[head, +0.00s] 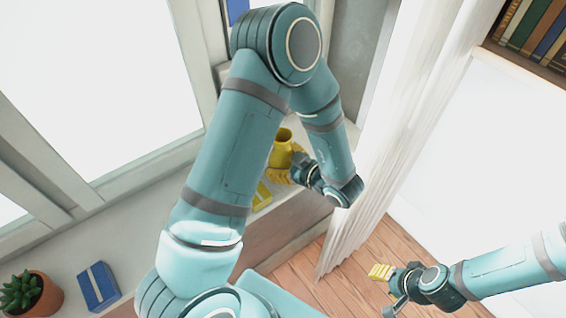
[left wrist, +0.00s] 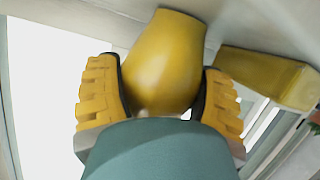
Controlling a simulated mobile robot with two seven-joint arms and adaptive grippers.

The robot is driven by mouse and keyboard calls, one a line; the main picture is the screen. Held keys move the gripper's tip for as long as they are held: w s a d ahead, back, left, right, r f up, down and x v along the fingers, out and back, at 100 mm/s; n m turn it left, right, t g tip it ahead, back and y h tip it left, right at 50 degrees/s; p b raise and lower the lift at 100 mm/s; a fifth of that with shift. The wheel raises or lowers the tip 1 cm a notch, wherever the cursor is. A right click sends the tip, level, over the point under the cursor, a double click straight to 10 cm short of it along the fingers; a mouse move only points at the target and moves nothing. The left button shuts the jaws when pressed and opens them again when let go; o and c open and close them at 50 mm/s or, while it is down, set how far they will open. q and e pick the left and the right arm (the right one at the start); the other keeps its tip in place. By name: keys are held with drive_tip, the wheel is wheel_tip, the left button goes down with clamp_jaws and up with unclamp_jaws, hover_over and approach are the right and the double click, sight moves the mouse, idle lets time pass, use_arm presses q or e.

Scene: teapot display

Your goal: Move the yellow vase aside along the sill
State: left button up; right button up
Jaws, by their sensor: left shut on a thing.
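The yellow vase (head: 284,146) stands on the sill, partly hidden behind my left arm in the head view. My left gripper (head: 279,176) is at its near side, with yellow ridged fingers. In the left wrist view the rounded yellow vase (left wrist: 163,62) sits between the two fingers of my left gripper (left wrist: 160,95), one on each side, and the gripper is shut on it. My right gripper (head: 383,285) is low at the right, away from the sill; how far its fingers are apart is unclear.
A yellow block (head: 262,195) lies on the sill close to the vase; it also shows in the left wrist view (left wrist: 262,78). A blue box (head: 97,286) and a potted succulent (head: 35,298) stand at the lower left. A white curtain (head: 400,150) hangs right of the sill.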

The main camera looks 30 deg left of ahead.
use_arm(q)
drive_tip(key=shift+f, duration=0.1)
drive_tip(key=o, duration=1.3)
drive_tip(key=shift+r, duration=0.2)
drive_tip(key=p+v, duration=0.2)
drive_tip(key=v, duration=1)
drive_tip(key=shift+f, duration=0.1)
drive_tip(key=shift+s, duration=0.1)
